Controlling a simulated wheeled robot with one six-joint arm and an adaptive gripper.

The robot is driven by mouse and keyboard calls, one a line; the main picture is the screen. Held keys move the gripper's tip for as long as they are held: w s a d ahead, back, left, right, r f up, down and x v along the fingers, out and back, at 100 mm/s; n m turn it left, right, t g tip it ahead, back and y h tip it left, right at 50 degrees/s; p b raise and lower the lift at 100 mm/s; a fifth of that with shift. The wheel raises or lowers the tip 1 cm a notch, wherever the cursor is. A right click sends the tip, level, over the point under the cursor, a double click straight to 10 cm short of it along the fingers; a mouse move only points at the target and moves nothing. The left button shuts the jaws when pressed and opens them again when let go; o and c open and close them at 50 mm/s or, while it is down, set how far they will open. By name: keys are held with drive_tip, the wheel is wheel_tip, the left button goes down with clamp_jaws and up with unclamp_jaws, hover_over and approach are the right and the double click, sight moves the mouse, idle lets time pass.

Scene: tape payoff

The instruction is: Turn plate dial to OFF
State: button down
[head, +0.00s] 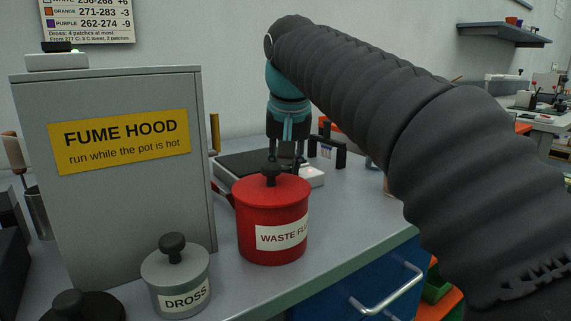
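A dark flat plate (245,163) with a pale front edge (313,176) sits on the grey bench behind the red pot. No dial can be made out; the red pot and my gripper cover part of the plate's front. My gripper (286,158) points down over the plate's right part, below a teal wrist. Its dark fingers are small and partly behind the red pot's knob, so their opening and any contact are unclear.
The red waste pot (257,219) stands before the plate. The grey fume hood box (130,220) is to the left, with a grey dross pot (177,279) in front. A dark bracket (341,153) stands right of my gripper. A blue drawer (370,275) is below the bench.

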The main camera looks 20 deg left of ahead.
drive_tip(key=shift+n, duration=0.3)
drive_tip(key=n+p, duration=0.1)
drive_tip(key=n+y+p, duration=0.1)
drive_tip(key=shift+d+r+n+g+p, duration=0.2)
drive_tip(key=shift+n+g+p, duration=0.1)
drive_tip(key=shift+n+p, duration=0.1)
drive_tip(key=n+g+y+p, duration=0.1)
drive_tip(key=n+p, duration=0.1)
drive_tip(key=n, duration=0.2)
drive_tip(key=shift+w+f, duration=0.1)
drive_tip(key=shift+w, duration=0.1)
drive_tip(key=n+g, duration=0.1)
drive_tip(key=n, duration=0.2)
drive_tip(key=n+g, duration=0.1)
drive_tip(key=n, duration=0.1)
drive_tip(key=shift+w+f+n+g+y, duration=0.1)
drive_tip(key=shift+f+n+g+y, duration=0.05)
drive_tip(key=shift+n+g+y, duration=0.2)
drive_tip(key=n+g, duration=0.1)
drive_tip(key=n, duration=0.4)
drive_tip(key=shift+a+g, duration=0.1)
drive_tip(key=shift+g, duration=0.25)
drive_tip(key=c, duration=1)
unclamp_jaws()
drive_tip(key=shift+o, duration=0.2)
